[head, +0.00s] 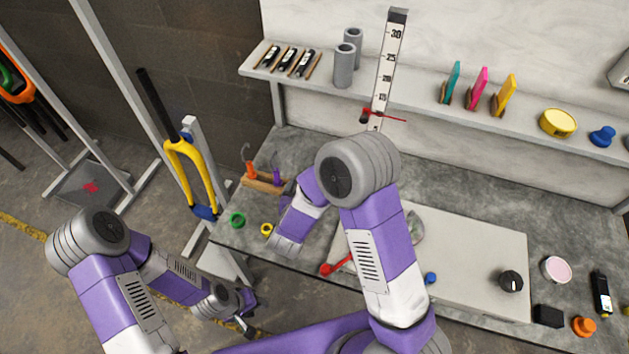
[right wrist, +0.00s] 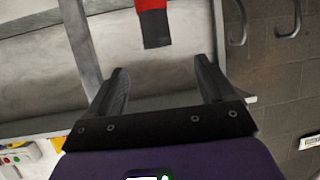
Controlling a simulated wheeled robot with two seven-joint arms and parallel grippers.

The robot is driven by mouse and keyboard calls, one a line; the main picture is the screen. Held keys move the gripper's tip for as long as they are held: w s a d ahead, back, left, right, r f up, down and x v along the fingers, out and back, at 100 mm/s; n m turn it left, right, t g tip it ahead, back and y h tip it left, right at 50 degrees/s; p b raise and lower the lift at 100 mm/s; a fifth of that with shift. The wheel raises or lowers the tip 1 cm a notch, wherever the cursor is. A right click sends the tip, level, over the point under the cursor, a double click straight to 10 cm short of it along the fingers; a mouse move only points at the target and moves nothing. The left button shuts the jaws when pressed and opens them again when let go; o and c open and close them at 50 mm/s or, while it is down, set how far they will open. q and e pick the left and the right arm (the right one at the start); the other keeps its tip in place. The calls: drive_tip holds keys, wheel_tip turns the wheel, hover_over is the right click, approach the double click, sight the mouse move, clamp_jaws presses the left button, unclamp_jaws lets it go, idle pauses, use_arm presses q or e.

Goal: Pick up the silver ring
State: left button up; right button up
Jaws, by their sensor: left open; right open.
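I cannot make out a silver ring for certain in either view. A green ring (head: 237,219) and a yellow ring (head: 267,229) lie on the left end of the grey workbench (head: 470,182). A round grey piece (head: 416,227) shows partly behind my right arm; I cannot tell what it is. My left gripper (head: 246,315) is open, low in front of the bench's left end. My right gripper (right wrist: 160,72) is open and empty in the right wrist view, with a red piece with a dark end (right wrist: 153,22) beyond its fingers. My right arm hides part of the bench.
A pale board (head: 470,250) covers the bench's middle, with a black knob (head: 511,281) on it. A red-handled tool (head: 335,267) lies beside my right arm. A shelf (head: 420,98) with grey cylinders (head: 344,65) runs behind. A yellow fork (head: 190,170) stands left of the bench.

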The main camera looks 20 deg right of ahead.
drive_tip(key=b+x, duration=0.2)
drive_tip(key=x, duration=0.5)
drive_tip(key=shift+d+b, duration=0.3)
drive_tip(key=shift+b, duration=0.1)
drive_tip(key=shift+w, duration=0.15)
drive_tip(key=shift+c, duration=0.3)
drive_tip(key=c, duration=1.1)
wheel_tip(320, 180, up, 10)
drive_tip(key=p, duration=0.4)
drive_tip(key=shift+c, duration=0.2)
